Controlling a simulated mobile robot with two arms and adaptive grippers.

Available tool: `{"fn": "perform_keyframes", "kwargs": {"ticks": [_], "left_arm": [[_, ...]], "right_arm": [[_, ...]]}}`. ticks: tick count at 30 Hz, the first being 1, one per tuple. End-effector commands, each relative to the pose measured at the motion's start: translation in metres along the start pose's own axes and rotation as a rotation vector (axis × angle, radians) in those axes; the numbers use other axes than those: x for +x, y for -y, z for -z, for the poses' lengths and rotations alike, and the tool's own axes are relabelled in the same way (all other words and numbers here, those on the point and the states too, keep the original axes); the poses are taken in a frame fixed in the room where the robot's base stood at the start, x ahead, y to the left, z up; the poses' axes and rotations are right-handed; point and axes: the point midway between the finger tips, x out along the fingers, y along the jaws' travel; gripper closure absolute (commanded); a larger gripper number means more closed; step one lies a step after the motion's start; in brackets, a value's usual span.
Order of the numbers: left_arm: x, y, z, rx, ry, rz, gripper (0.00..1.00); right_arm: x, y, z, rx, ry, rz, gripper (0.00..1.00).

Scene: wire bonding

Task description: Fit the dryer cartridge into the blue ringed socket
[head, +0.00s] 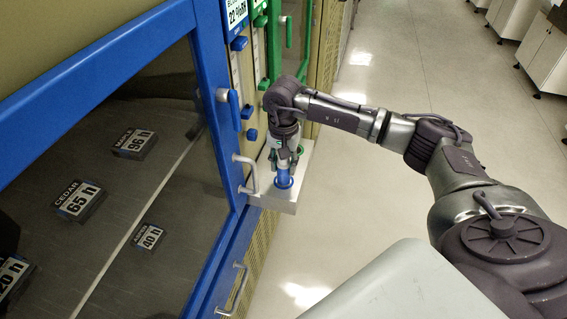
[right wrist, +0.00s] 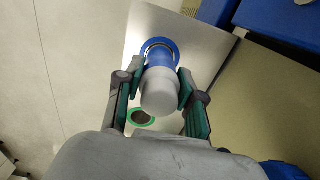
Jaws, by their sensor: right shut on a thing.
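The dryer cartridge (right wrist: 160,90) has a grey cap and a blue body, and it shows as a blue piece in the head view (head: 283,173). My right gripper (right wrist: 160,80) is shut on it, one finger on each side; in the head view the gripper (head: 284,160) points down over the metal shelf. The blue ringed socket (right wrist: 148,43) lies at the cartridge's lower end, and its ring also shows in the head view (head: 284,185). The cartridge's end lines up with the ring; how deep it sits inside is hidden. My left gripper is out of view.
The metal shelf (head: 273,200) juts from the blue-framed cabinet. A green ringed socket (right wrist: 142,117) is beside the blue one. A cabinet handle (head: 249,172) stands close to the shelf's left. Labelled blocks (head: 78,200) lie behind the glass. Open floor is at right.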

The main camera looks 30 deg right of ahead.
Motion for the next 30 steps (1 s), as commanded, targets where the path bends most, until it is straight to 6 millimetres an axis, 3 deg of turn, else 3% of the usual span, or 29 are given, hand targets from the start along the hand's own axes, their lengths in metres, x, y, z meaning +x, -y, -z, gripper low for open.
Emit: {"fn": "perform_keyframes", "kwargs": {"ticks": [30], "left_arm": [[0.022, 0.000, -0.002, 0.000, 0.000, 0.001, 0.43]], "right_arm": [[0.027, 0.000, 0.000, 0.000, 0.000, 0.000, 1.00]]}}
